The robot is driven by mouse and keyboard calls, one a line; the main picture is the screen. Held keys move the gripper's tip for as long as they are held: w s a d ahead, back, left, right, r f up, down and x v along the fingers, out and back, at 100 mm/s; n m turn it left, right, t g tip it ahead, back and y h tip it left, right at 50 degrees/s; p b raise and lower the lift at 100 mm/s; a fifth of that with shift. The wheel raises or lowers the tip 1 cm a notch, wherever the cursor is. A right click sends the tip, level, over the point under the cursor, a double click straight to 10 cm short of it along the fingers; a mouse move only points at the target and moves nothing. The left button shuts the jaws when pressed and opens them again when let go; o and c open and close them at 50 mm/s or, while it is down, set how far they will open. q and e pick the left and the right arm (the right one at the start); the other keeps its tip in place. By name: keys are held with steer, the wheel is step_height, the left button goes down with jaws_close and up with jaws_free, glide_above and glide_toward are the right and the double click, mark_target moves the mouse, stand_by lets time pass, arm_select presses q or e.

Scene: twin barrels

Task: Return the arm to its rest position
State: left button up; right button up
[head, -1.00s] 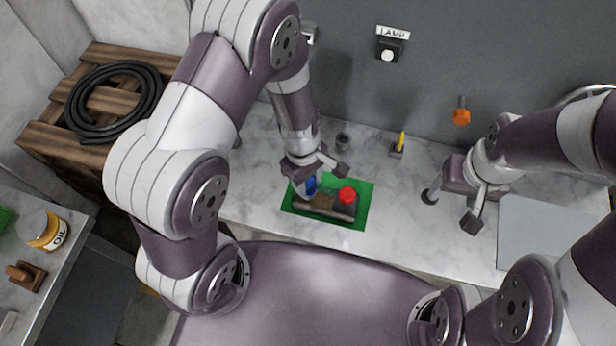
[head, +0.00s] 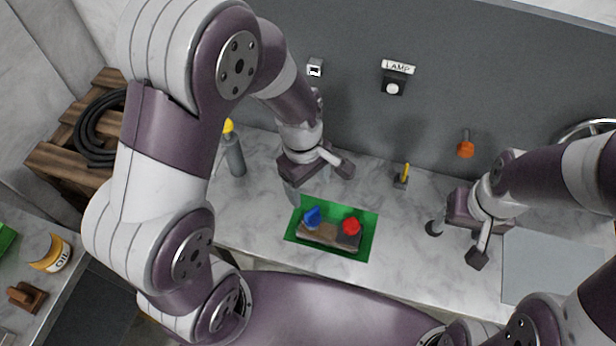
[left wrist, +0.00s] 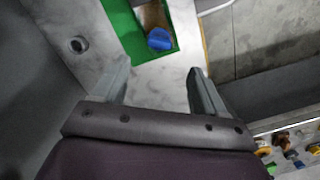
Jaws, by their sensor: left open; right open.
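My left gripper (head: 318,180) is open and empty above the marble bench, behind and above the left part of the green mat. In the left wrist view its two fingers (left wrist: 156,92) stand apart with bare bench between them. The green mat (head: 368,222) carries a brown block (head: 318,234) with a blue piece (head: 312,217) at its left and a red piece (head: 351,226) at its right. The blue piece also shows in the left wrist view (left wrist: 159,39), beyond the fingertips and apart from them. My right gripper (head: 456,243) is open and empty over the bench at the right.
A grey bottle with a yellow top (head: 233,152) stands at the back left of the bench. A small yellow-handled item (head: 402,178) stands near the wall, below the lamp switch (head: 394,80). A grey plate (head: 550,262) lies at the right. The bench front is clear.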

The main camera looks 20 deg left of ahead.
arm_select(q)
step_height(320, 180, up, 2)
steer(key=shift+w+a+r, duration=0.1)
stand_by(0.5)
steer(key=s+a+m+t+y+b, duration=0.1)
steer(key=s+a+m+t+b, duration=0.1)
steer(key=s+a+m, duration=0.2)
steer(key=a+m, duration=0.3)
steer(key=m, duration=0.5)
steer(key=shift+a, duration=0.2)
